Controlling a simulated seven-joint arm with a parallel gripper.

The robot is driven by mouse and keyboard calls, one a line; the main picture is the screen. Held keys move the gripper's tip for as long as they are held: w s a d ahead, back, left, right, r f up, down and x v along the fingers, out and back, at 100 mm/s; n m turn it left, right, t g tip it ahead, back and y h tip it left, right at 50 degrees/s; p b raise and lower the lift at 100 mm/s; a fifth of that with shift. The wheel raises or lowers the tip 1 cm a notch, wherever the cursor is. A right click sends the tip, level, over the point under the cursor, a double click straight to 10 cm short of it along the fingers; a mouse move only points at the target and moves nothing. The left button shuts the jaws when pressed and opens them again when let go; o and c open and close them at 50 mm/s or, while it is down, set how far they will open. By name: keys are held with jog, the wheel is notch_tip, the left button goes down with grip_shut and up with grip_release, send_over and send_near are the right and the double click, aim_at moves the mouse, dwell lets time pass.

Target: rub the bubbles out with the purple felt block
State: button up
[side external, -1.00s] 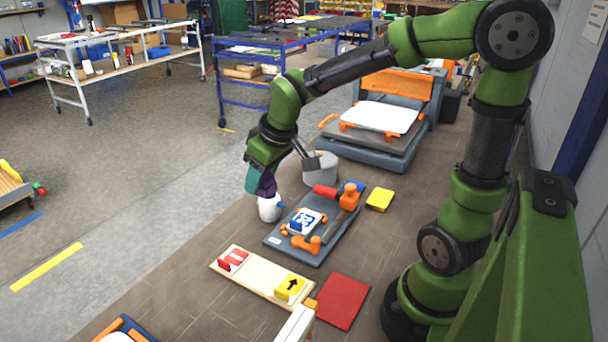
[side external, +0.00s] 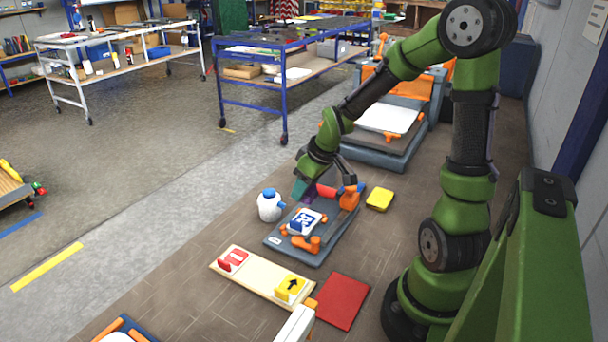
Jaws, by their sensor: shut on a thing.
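My gripper (side external: 307,182) is shut on the purple felt block (side external: 309,198), which shows as a small purple patch below a teal part. The block is over the far left part of the grey board (side external: 282,243), just behind the blue and white sign (side external: 304,221). I cannot tell whether the block touches the sign or is above it. The sign lies on the board, with orange clamps beside it, one of them at the front (side external: 306,243). Bubbles are too small to make out in this view.
A white bottle with a blue top (side external: 270,207) stands left of the board. A red roller (side external: 327,191) and an orange tool (side external: 349,198) lie at the board's far end. A yellow block (side external: 380,199), a red mat (side external: 342,301) and a pale plank with signs (side external: 258,276) lie around it.

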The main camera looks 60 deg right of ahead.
jog(key=shift+w+d+n, duration=0.1)
jog(key=shift+w+n, duration=0.05)
jog(key=shift+n, duration=0.15)
jog(key=shift+f, duration=0.3)
send_over(304, 217)
jog(key=shift+f, duration=2.05)
jog(key=shift+f, duration=0.65)
